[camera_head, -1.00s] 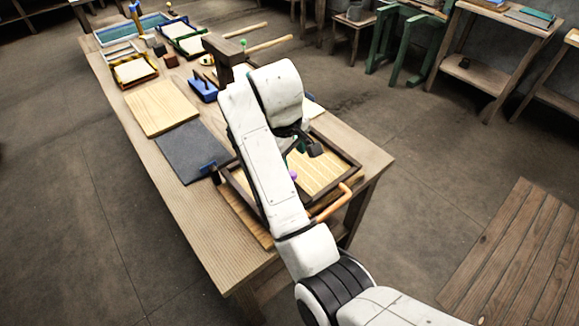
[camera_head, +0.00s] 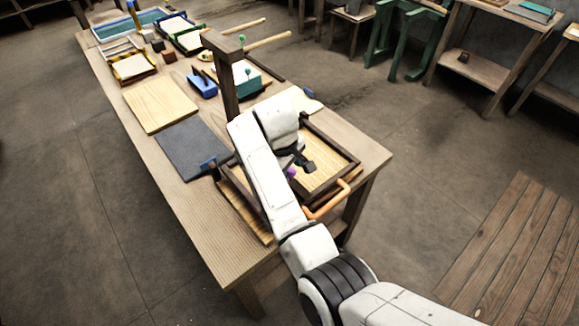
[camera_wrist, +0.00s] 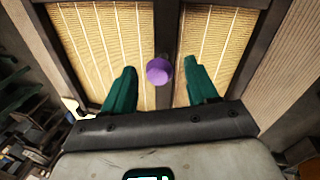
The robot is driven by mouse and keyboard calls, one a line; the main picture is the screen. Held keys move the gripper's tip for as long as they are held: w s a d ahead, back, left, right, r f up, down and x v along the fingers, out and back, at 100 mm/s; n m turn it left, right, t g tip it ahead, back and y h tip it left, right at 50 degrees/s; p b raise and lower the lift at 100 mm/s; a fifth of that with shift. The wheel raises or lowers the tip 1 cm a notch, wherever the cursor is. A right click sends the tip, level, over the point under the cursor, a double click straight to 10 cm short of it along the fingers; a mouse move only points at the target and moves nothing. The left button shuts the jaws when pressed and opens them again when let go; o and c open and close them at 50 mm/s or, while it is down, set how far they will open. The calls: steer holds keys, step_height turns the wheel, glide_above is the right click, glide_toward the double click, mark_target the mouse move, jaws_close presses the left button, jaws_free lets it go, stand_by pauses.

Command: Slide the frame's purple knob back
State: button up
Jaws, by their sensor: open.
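The purple knob (camera_wrist: 159,70) stands on the dark centre bar of the frame in the wrist view. It also shows as a small purple spot beside my arm in the head view (camera_head: 291,172). The dark wooden frame (camera_head: 335,141) lies at the near end of the table, with pale ribbed panels either side of the bar. My gripper (camera_wrist: 160,88) is open, its two green fingers apart on either side of the knob in the picture. I cannot tell whether they touch it. My arm hides part of the frame in the head view.
An orange curved handle (camera_head: 333,203) sits at the frame's near right side. A dark wooden post (camera_head: 229,90) with pegs stands beyond the frame. A dark slate board (camera_head: 191,150) and a pale board (camera_head: 160,105) lie to the left on the table.

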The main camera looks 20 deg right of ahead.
steer(key=shift+f, duration=0.1)
steer(key=shift+c, duration=0.3)
jaws_close()
stand_by(0.4)
